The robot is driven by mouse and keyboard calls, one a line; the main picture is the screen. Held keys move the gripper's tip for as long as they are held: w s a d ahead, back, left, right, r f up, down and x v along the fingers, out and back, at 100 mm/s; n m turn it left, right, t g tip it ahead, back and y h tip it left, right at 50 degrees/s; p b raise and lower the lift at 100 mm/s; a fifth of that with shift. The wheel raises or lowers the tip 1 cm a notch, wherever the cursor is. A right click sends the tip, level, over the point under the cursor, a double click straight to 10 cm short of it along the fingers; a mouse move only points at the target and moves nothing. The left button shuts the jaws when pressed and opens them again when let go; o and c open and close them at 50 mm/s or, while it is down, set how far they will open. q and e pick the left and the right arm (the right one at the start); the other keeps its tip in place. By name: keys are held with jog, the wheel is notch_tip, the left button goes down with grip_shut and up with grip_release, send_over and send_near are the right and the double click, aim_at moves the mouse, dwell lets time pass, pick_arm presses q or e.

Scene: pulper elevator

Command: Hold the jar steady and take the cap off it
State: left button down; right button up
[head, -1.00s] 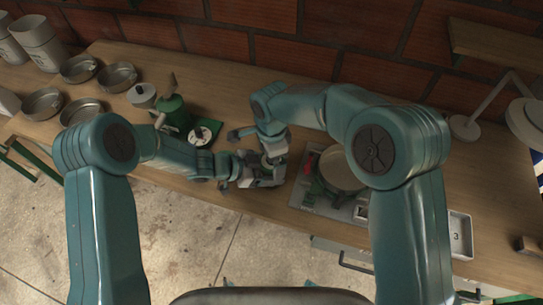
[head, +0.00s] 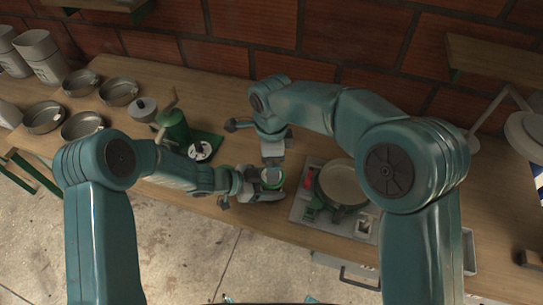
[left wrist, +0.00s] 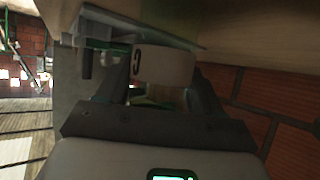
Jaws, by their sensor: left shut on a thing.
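The jar (head: 272,177) is small, with a pale rim and green on top in the head view. I cannot tell whether that green is a cap or the inside. My left gripper (head: 264,190) is shut around the jar near the bench's front edge. In the left wrist view, a pale jar side with a dark letter like a C (left wrist: 165,66) shows between the two dark fingers. My right gripper (head: 272,158) is just behind and above the jar, apparently apart from it. Its fingertips are too small and shaded to tell whether they hold the cap.
To the right are a grey tray (head: 300,212) and a round pan (head: 343,184). A green hand-cranked device (head: 172,126) and several metal bowls (head: 119,91) stand to the left. A brick wall (head: 230,45) bounds the back; bare wood (head: 222,100) lies before it.

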aim_at(271, 187)
notch_tip(271, 187, down, 6)
jog(key=shift+r, duration=0.1)
jog(key=c, duration=1.1)
jog(key=shift+n, duration=1.8)
jog(key=o, duration=1.2)
jog(key=shift+c, duration=0.2)
